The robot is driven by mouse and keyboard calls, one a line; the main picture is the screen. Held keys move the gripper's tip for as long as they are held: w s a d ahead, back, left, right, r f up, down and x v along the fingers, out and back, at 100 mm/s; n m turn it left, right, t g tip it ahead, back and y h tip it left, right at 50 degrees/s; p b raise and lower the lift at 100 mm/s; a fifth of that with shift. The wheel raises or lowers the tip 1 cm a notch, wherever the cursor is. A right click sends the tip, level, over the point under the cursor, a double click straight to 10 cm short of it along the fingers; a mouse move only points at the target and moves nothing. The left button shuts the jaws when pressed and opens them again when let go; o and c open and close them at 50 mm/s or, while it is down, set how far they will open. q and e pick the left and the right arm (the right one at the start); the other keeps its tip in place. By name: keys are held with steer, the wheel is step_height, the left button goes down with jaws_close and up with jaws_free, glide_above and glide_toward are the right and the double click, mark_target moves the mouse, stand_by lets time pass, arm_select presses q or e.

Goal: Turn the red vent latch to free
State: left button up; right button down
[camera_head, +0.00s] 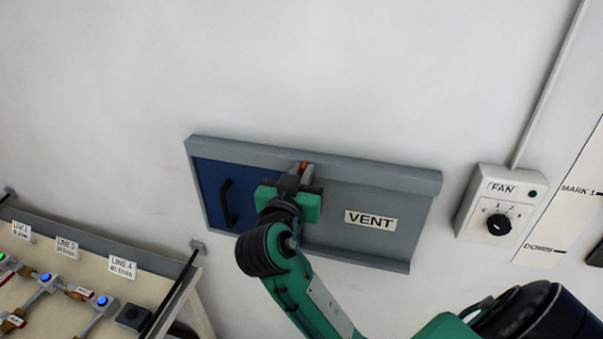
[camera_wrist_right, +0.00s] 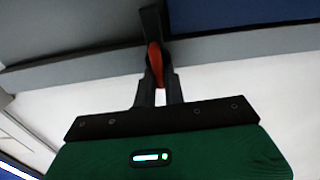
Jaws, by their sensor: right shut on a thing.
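The red vent latch (camera_head: 304,167) shows as a small red bit at the top of the grey vent panel, mostly hidden behind my right gripper. In the right wrist view the red latch (camera_wrist_right: 155,62) sits between the two dark fingers of my right gripper (camera_wrist_right: 157,75), which is shut on it. In the head view my right gripper (camera_head: 298,180) reaches up to the panel between the blue door and the VENT label (camera_head: 370,220). The latch's exact angle is hard to tell. My left gripper is not in view.
The grey vent frame (camera_head: 400,180) holds a blue door (camera_head: 211,180) with a black handle (camera_head: 226,203). A FAN control box (camera_head: 483,225) is on the wall at right. A table (camera_head: 170,275) with labelled lines and lit buttons stands at lower left. The wall above is clear.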

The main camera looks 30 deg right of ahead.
steer(key=shift+w+a+f+n+p, duration=0.15)
steer(key=shift+n+p, duration=1.65)
steer(key=shift+n, duration=1.15)
steer(key=shift+w+a+f+n+p, duration=0.1)
steer(key=shift+w+f+n+p, duration=0.1)
steer(key=shift+n+p, duration=2.25)
steer(key=shift+w+a+f+n+p, duration=0.15)
steer(key=shift+n+p, duration=1.05)
steer(key=shift+n, duration=2.3)
steer(key=shift+f, duration=0.1)
steer(key=c, duration=1.5)
jaws_free()
steer(key=shift+f, duration=0.1)
